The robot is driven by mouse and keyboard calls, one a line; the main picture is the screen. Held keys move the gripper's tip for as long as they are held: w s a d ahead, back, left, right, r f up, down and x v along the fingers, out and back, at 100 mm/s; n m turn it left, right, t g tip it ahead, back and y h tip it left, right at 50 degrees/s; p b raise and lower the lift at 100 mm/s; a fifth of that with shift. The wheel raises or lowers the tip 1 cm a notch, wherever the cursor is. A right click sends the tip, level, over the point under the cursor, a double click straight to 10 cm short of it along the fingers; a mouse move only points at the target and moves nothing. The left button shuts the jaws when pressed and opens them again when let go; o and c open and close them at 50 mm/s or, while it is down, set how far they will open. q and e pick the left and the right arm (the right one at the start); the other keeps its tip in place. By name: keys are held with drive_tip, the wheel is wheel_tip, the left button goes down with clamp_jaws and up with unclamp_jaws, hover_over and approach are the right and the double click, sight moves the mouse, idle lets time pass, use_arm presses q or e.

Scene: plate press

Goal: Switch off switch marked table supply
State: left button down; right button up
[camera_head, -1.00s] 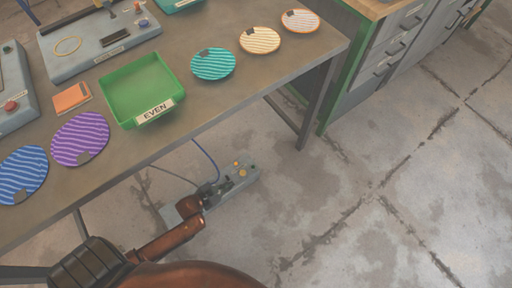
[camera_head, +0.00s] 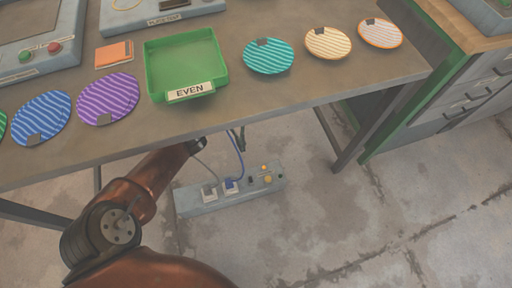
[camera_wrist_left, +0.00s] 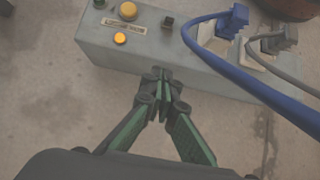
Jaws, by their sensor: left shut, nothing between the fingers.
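A grey supply box (camera_head: 228,202) lies on the floor under the table edge; it also shows in the left wrist view (camera_wrist_left: 110,43). There it carries a label (camera_wrist_left: 125,25) too blurred to read, a large orange button (camera_wrist_left: 128,10), a small orange one (camera_wrist_left: 120,38) and small dark switches (camera_wrist_left: 168,22) (camera_wrist_left: 99,3). My left gripper (camera_wrist_left: 163,80) is shut and empty, its tips at the box's near side, apart from the switches in the picture. In the head view the left gripper (camera_head: 238,140) is mostly hidden by the table edge. My right gripper is not in view.
A blue plug (camera_wrist_left: 235,18) with its cable and a grey plug (camera_wrist_left: 278,40) sit in the box, right of the fingers. The table (camera_head: 300,88) overhangs from behind, with a green EVEN tray (camera_head: 185,60) and several striped plates. Floor in front is clear.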

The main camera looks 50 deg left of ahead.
sight(248, 172)
use_arm(q)
drive_tip(key=shift+r, duration=0.15)
drive_tip(key=x, duration=1)
drive_tip(key=shift+s+d, duration=0.1)
drive_tip(key=shift+d, duration=0.1)
drive_tip(key=shift+s+d+r, duration=0.2)
drive_tip(key=shift+d+r, duration=0.05)
drive_tip(key=shift+d, duration=0.25)
drive_tip(key=shift+s+d+r, duration=0.2)
drive_tip(key=shift+d+r, duration=0.05)
drive_tip(key=shift+d, duration=0.3)
drive_tip(key=shift+s+d+r, duration=0.2)
drive_tip(key=shift+d+r, duration=0.1)
drive_tip(key=shift+d, duration=0.2)
drive_tip(key=shift+r, duration=0.1)
